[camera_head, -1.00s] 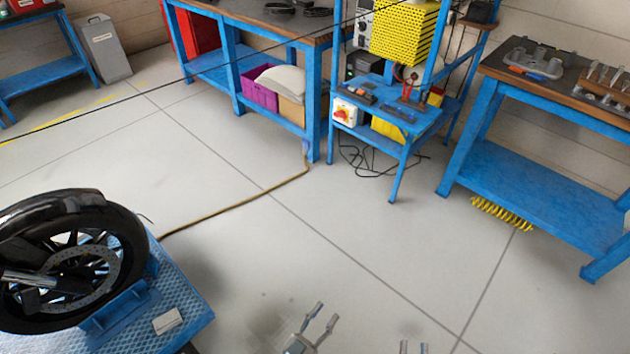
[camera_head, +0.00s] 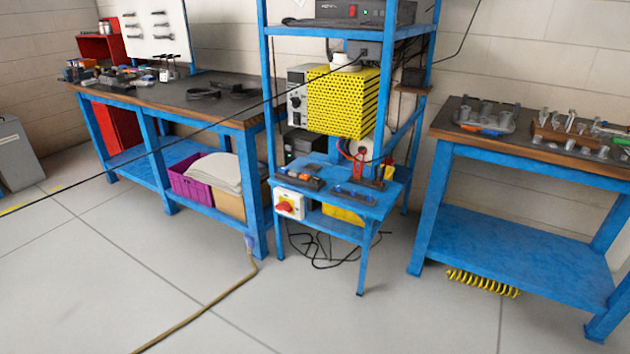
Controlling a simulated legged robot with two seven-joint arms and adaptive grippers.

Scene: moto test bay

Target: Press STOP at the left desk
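A blue desk (camera_head: 375,209) stands in the middle at the front of a blue rack. Its top carries small dark control boxes: one at left (camera_head: 299,178) with small coloured parts, and one at right (camera_head: 357,197) with blue parts. A white box with a red rotary knob on yellow (camera_head: 288,204) is fixed to its front left side. No STOP lettering is readable at this size. Neither of my grippers is in view.
A long blue workbench (camera_head: 245,121) with a wooden top stands left, with a purple crate (camera_head: 190,184) below. Another blue workbench (camera_head: 500,148) stands right, a yellow spring (camera_head: 483,282) under it. A brown hose (camera_head: 195,315) and black cables (camera_head: 322,252) lie on the floor.

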